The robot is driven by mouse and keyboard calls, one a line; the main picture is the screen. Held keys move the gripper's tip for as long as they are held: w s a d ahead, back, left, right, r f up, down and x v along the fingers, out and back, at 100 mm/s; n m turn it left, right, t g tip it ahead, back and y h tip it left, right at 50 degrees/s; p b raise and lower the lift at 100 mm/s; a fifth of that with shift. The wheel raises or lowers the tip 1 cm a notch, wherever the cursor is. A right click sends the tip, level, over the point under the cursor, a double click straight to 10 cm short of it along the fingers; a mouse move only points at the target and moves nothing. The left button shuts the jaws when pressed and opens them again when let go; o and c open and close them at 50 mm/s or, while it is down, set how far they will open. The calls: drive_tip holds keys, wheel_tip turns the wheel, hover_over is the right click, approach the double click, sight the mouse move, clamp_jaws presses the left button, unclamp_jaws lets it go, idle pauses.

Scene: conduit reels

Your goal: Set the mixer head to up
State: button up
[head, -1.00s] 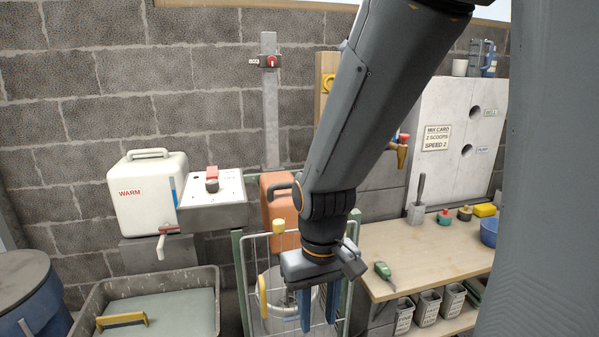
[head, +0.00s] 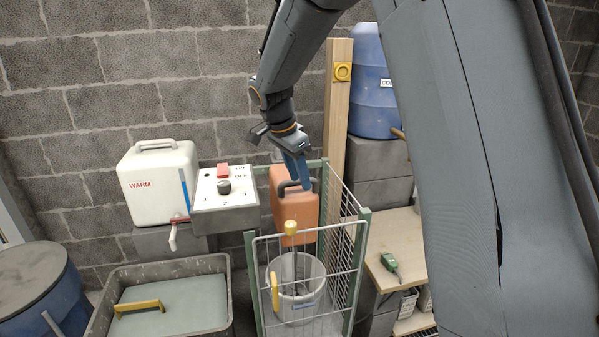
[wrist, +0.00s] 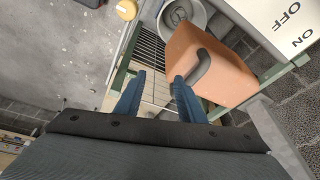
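A control box (head: 224,208) with a red switch and dark knob is on the wall left of the canister.
A white WARM tank (head: 159,190) and a grey tub (head: 225,262) are left. A wooden post (head: 335,120) and blue barrel (head: 372,80) stand behind right.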

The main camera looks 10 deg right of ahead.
drive_tip(key=w+a+r+m+h, duration=0.1)
drive_tip(key=w+r+m, duration=0.25)
drive_tip(key=w, duration=0.25)
drive_tip(key=shift+m+t, duration=0.3)
drive_tip(key=shift+m, duration=0.15)
drive_tip(key=p+x, duration=0.2)
drive_tip(key=x, duration=0.6)
drive_tip(key=shift+f+p, duration=0.25)
drive_tip(key=shift+p, duration=0.15)
clamp_jaws()
